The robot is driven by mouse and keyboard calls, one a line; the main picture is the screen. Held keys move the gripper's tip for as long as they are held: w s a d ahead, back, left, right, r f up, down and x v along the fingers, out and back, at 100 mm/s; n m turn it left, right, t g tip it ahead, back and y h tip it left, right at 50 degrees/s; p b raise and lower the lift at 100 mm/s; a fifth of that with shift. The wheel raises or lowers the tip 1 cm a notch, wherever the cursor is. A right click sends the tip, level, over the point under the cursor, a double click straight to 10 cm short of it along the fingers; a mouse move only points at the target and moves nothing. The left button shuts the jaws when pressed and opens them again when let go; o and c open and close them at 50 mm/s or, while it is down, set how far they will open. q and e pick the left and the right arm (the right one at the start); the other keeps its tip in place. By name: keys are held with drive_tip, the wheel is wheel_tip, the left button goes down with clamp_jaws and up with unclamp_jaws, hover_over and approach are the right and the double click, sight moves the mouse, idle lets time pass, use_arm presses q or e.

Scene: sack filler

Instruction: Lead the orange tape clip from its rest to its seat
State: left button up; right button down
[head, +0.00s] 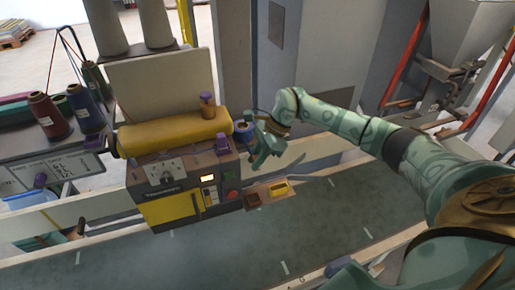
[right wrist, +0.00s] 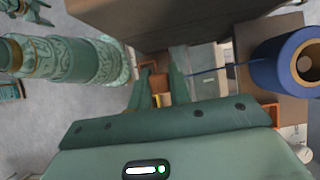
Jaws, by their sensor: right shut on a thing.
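My right gripper (head: 262,155) is at the right side of the filler machine (head: 165,185), just beside the blue tape roll (head: 243,132). In the right wrist view its two fingers (right wrist: 160,88) are closed in on a small orange piece (right wrist: 164,86), which looks like the tape clip; the fingers partly hide it. A thin blue tape line runs from the blue roll (right wrist: 284,62) towards the fingers. In the head view the clip is hidden by the gripper. I cannot tell its seat apart. My left gripper does not show.
A small wooden tray (head: 267,192) with a red-brown and a yellow compartment sticks out below the gripper. Spools (head: 48,115) stand at the left. A grey conveyor belt (head: 300,225) runs in front.

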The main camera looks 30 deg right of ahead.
sight(248, 199)
drive_tip(key=s+a+f, duration=0.1)
drive_tip(key=f, duration=0.1)
drive_tip(key=s+a+f, duration=0.2)
drive_tip(key=f, duration=0.1)
drive_tip(key=shift+s+f, duration=0.1)
drive_tip(key=shift+f, duration=0.25)
drive_tip(key=shift+f+b, duration=1.65)
drive_tip(key=shift+f, duration=0.3)
drive_tip(key=c, duration=1.2)
unclamp_jaws()
drive_tip(key=v, duration=1.6)
drive_tip(key=shift+r+b, duration=0.15)
drive_tip(key=shift+b, duration=0.15)
